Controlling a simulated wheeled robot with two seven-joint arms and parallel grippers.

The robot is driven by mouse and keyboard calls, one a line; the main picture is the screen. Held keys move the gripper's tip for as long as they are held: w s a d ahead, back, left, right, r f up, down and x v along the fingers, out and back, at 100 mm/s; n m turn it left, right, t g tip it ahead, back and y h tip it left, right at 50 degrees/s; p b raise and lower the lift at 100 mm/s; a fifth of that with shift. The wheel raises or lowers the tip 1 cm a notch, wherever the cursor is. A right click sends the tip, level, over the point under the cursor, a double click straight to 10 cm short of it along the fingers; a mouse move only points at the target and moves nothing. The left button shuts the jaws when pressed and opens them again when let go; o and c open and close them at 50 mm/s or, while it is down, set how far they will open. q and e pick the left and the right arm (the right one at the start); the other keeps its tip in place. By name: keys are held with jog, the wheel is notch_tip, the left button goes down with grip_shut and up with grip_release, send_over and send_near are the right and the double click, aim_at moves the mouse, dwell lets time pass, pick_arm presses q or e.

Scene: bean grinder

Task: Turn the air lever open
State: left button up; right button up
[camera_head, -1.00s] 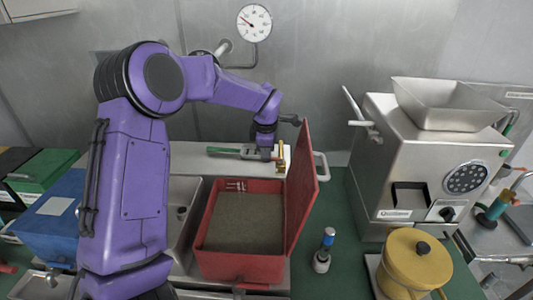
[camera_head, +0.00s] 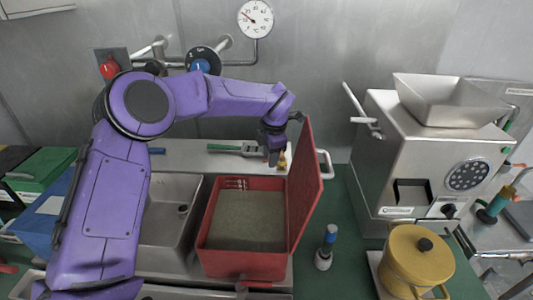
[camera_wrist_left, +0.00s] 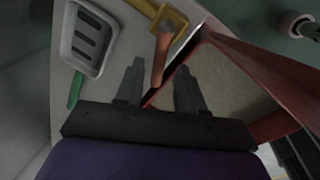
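I cannot tell for sure which part is the air lever. On the back wall in the head view are a red knob (camera_head: 109,68) on a grey plate, a pale pipe or lever (camera_head: 152,47) and a round dial with a blue centre (camera_head: 202,61). A small brass-yellow piece (camera_head: 283,160) is by the back corner of the red box. My left gripper (camera_head: 273,157) is low beside it. In the left wrist view my left gripper (camera_wrist_left: 160,68) is open, with an orange-brown handle (camera_wrist_left: 161,58) between its fingers, gaps on both sides. My right gripper is not in view.
The red box (camera_head: 206,245) holds grey-brown material; its lid (camera_head: 305,185) stands open right of the gripper. A green-handled tool (camera_head: 225,148) lies left. A steel grinder (camera_head: 385,150), a yellow pot (camera_head: 415,265) and a blue-topped bottle (camera_head: 326,245) stand right.

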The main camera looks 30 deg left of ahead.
pick_arm(q)
jog(key=shift+w, duration=0.25)
jog(key=shift+s+a+r, duration=0.1)
jog(key=shift+s+r, duration=0.05)
jog(key=shift+r, duration=0.15)
notch_tip(320, 180, up, 10)
jog(key=d+b, duration=0.1)
jog(key=shift+s+d+f+b, duration=0.15)
jog(key=shift+s+d+b, duration=0.2)
jog(key=shift+s, duration=0.1)
